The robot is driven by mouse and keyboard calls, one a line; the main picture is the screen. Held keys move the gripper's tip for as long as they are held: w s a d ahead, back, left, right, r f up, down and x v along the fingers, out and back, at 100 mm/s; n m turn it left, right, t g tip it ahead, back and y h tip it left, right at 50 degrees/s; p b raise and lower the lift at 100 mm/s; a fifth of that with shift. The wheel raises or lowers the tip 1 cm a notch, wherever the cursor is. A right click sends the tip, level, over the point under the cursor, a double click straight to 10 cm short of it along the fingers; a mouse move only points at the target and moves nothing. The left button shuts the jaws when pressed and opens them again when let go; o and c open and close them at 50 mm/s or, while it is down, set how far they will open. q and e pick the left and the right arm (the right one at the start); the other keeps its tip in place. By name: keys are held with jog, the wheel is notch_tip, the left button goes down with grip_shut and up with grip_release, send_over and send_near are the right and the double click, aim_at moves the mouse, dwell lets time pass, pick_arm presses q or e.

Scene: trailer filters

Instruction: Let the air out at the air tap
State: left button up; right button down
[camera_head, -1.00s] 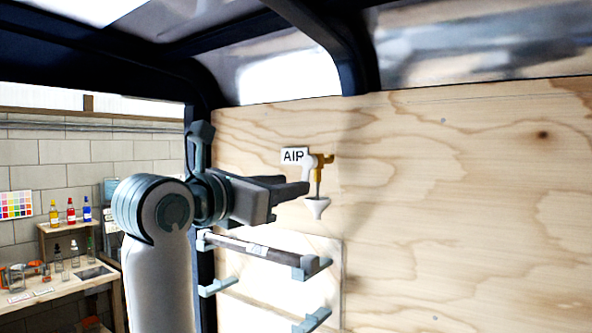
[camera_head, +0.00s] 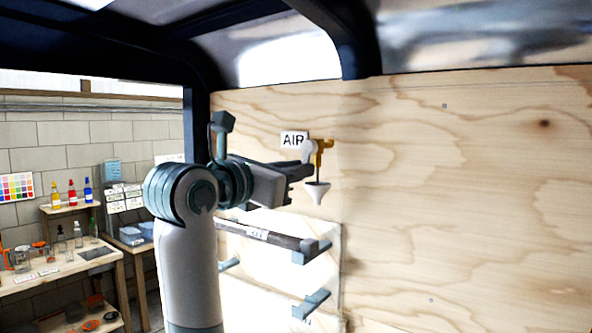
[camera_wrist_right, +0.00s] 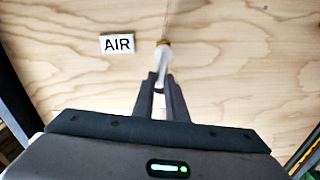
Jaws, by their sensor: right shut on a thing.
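The air tap (camera_head: 321,150) is a small brass fitting on the plywood wall, with a white lever on its left. A white AIR label (camera_head: 293,140) is beside it, and a small white funnel (camera_head: 317,193) hangs below. My right gripper (camera_head: 308,165) reaches the tap from the left. In the right wrist view the gripper (camera_wrist_right: 161,84) is shut on the white lever (camera_wrist_right: 162,66), with the brass end (camera_wrist_right: 164,43) just beyond the fingertips. The AIR label (camera_wrist_right: 117,44) is left of it there. My left gripper is not in view.
A dark bar (camera_head: 262,235) on grey brackets crosses a white panel (camera_head: 270,271) below the tap. The dark trailer frame (camera_head: 345,45) runs overhead. At left is a workbench (camera_head: 60,285) with bottles and jars. The plywood to the right is clear.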

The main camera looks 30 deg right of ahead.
jog(key=shift+w+a+r+m+b, duration=0.2)
jog(key=shift+w+r+m+b, duration=0.4)
jog(key=shift+m+b, duration=1.75)
jog(key=shift+w+a+r+m+b, duration=0.3)
jog(key=shift+r+m+b, duration=0.4)
jog(key=shift+m+b, duration=1.6)
jog(key=shift+w+a+r+m+b, duration=0.15)
jog(key=shift+w+r+m+b, duration=0.8)
jog(key=shift+m, duration=2.4)
jog(key=shift+s+f+b, duration=0.3)
jog(key=shift+s+b, duration=0.05)
jog(key=shift+s, duration=0.05)
jog(key=c, duration=1.8)
grip_release()
jog(key=shift+o, duration=0.2)
